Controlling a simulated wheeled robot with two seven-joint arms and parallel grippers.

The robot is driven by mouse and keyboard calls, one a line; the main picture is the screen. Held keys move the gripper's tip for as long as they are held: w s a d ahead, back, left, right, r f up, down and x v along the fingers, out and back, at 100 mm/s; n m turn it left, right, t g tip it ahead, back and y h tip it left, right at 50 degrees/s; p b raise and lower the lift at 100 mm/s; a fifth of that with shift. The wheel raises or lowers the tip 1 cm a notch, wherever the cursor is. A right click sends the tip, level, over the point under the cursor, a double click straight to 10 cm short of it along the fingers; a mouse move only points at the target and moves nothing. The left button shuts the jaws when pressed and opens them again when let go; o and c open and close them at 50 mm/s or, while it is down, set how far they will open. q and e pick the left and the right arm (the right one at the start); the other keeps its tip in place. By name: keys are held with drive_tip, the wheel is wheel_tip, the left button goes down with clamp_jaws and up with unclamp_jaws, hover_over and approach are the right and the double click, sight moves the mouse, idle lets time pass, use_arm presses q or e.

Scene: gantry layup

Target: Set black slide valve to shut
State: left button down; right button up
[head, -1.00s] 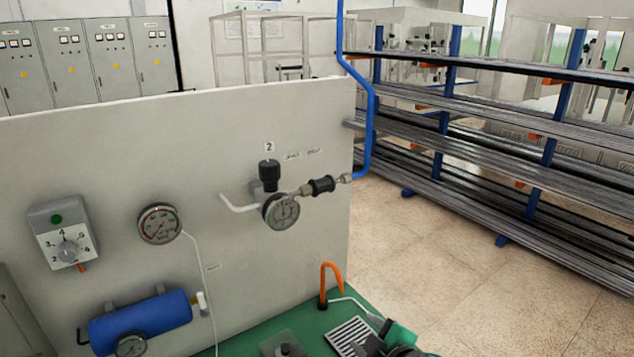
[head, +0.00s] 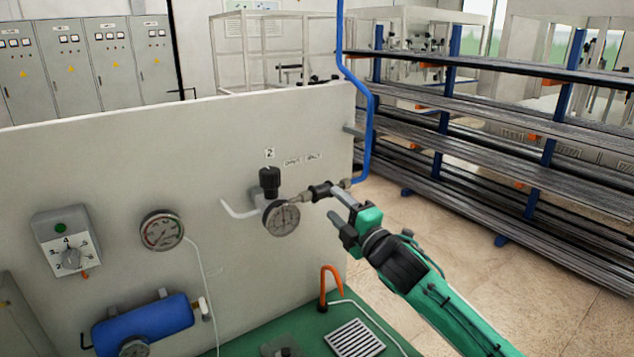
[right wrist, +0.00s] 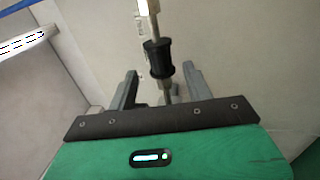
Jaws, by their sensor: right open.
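The black slide valve (head: 320,191) is a ribbed black sleeve on the metal line between the round gauge and the blue pipe. My right gripper (head: 341,206) is open just in front of and to the right of it. In the right wrist view the black sleeve (right wrist: 158,58) lies just beyond the fingertips, roughly in line with the gap, and the thin metal line runs down between the open fingers (right wrist: 160,82). I cannot tell whether a finger touches the sleeve. My left gripper is not in view.
A round gauge (head: 282,217) and black knob regulator (head: 269,181) sit left of the valve. The blue pipe (head: 367,135) rises at the panel's right edge. An orange hook (head: 330,282) stands on the green bench below. A rack (head: 480,150) stands behind right.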

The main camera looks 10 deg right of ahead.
sight(326, 195)
drive_tip(key=p+x, duration=0.2)
drive_tip(key=x, duration=0.5)
drive_tip(key=shift+w+a+r, duration=0.1)
drive_tip(key=shift+w+r, duration=0.05)
drive_tip(key=shift+w+a+p, duration=0.25)
drive_tip(key=shift+w+p, duration=0.15)
drive_tip(key=shift+w, duration=0.15)
drive_tip(key=shift+c, duration=0.2)
clamp_jaws()
drive_tip(key=shift+d, duration=0.1)
